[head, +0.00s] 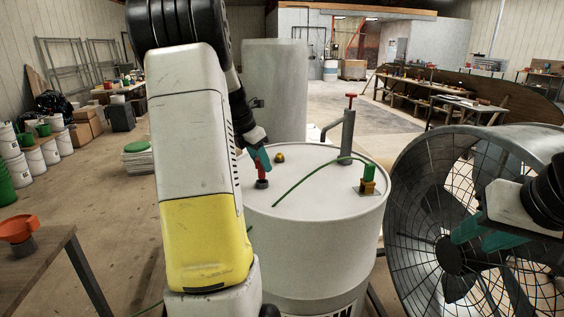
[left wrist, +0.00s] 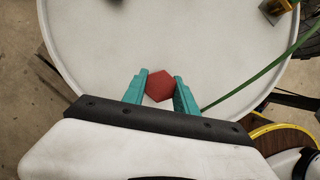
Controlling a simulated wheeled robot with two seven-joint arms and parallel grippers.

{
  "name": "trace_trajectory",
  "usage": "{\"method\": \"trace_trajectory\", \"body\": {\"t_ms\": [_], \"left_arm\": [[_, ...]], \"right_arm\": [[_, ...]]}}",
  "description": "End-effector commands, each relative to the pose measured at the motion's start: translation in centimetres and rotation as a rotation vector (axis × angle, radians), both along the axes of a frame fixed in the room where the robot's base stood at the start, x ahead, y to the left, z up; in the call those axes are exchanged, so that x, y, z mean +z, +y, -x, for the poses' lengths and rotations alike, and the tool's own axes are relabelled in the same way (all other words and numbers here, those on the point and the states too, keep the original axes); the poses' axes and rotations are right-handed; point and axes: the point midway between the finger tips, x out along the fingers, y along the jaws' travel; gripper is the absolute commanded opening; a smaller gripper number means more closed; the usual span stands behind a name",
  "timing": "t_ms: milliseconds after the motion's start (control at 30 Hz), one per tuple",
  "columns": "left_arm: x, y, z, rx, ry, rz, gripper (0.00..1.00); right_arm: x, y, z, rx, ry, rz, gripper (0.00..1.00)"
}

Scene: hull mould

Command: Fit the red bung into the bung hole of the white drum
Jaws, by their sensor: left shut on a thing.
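The white drum (head: 325,225) stands upright in the middle of the head view. My left gripper (head: 260,160) is over its lid, on the left part, with teal fingers pointing down. It is shut on the red bung (head: 262,170), whose hexagonal red head also shows between the fingers in the left wrist view (left wrist: 160,87). A dark part shows under the bung, close to the lid; I cannot tell whether it is the bung's lower end or the hole's rim. The bung hole is not clearly visible. My right gripper (head: 484,236) is open and empty, in front of the fan.
A pump with a red handle (head: 348,134) stands at the lid's back edge. A small yellow knob (head: 280,157) sits behind the bung. A large caged fan (head: 425,190) stands right.

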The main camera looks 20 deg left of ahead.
Motion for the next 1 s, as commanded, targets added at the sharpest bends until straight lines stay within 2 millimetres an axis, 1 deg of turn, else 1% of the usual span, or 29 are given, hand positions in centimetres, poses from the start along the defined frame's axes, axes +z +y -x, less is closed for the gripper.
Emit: {"method": "trace_trajectory", "body": {"t_ms": [1000], "left_arm": [[-2.5, 0.0, 0.0, 0.001, 0.0, 0.0, 0.0]], "right_arm": [[0.0, 0.0, 0.0, 0.0, 0.0, 0.0, 0.36]]}}
